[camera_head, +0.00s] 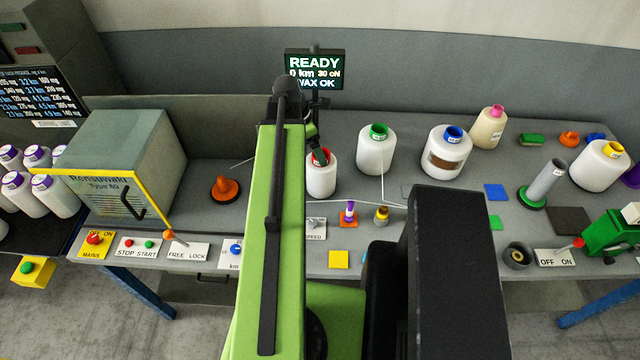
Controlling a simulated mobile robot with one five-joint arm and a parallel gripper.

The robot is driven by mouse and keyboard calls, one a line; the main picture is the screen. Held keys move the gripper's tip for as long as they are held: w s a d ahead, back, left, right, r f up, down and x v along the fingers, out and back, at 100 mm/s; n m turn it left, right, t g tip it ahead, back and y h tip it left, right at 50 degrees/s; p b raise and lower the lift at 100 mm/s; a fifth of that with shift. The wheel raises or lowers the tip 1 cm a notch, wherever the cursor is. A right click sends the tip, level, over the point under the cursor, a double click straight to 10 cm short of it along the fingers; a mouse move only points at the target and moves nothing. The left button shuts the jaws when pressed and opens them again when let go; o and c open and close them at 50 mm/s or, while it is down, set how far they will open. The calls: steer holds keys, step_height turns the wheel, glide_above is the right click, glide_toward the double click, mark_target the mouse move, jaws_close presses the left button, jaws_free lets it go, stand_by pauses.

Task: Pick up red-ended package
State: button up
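The red-ended package (321,181) is a white yarn bobbin with a red ring at its top. It stands upright on the grey bench, just right of my green arm. The end of my arm with my gripper (318,150) is at the top of this package, over or against its red end. The fingers are dark, small and partly hidden by the arm, so I cannot tell whether they are open, shut or touching the package.
To the right stand a green-ended package (376,152), a blue-ended package (446,153) and a pink-ended cone (489,128). A yellow-ended package (600,165) is at far right. A grey box (125,160) stands left. A display (315,69) reads READY behind.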

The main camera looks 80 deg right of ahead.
mark_target(321, 172)
steer(key=b+x, duration=0.8)
steer(key=x, duration=0.2)
steer(key=shift+r, duration=0.2)
steer(key=c, duration=1.7)
